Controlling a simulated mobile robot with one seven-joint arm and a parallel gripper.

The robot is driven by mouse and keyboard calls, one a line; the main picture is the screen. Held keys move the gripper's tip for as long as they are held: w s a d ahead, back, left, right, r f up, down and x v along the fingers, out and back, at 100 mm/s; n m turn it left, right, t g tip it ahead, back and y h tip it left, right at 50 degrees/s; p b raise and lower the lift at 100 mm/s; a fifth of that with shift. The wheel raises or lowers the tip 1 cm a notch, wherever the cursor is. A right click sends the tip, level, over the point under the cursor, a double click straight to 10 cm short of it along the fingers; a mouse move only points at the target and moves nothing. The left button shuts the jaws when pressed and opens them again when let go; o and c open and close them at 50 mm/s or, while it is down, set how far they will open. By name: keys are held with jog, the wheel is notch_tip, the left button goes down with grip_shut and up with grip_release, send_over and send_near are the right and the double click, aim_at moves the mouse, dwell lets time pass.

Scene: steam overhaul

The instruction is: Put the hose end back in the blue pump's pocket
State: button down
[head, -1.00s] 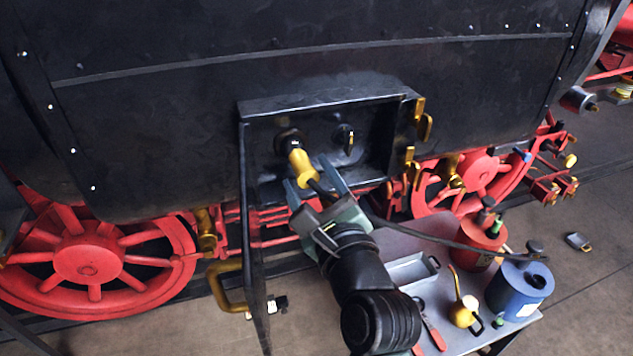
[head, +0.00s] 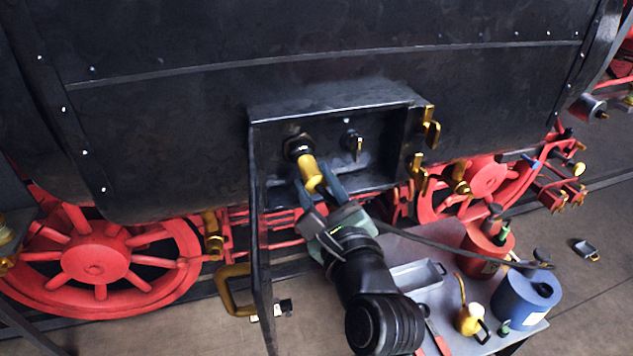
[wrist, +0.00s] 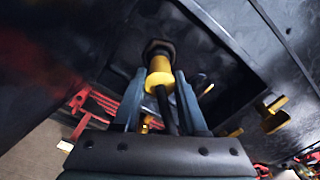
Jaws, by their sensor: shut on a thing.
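The yellow hose end (head: 308,167) sits at the left dark fitting (head: 297,146) inside the open box on the black tank. My gripper (head: 315,180) is shut on it from the front. In the wrist view the hose end (wrist: 160,79) meets the fitting (wrist: 158,48), with my gripper's fingers (wrist: 160,88) on either side and the black hose running back between them. The black hose (head: 440,245) runs right to the blue pump (head: 522,302) on the low table. A dark opening shows on the pump's top; I cannot tell whether it is the pocket.
The box's open door (head: 262,240) hangs left of my arm. A small valve handle (head: 353,143) is right of the fitting, and brass latches (head: 428,130) are on the right rim. The table (head: 405,243) also holds a red pump (head: 485,250), a grey tray (head: 418,276) and an oil can (head: 469,319).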

jog(key=shift+v, duration=2.45)
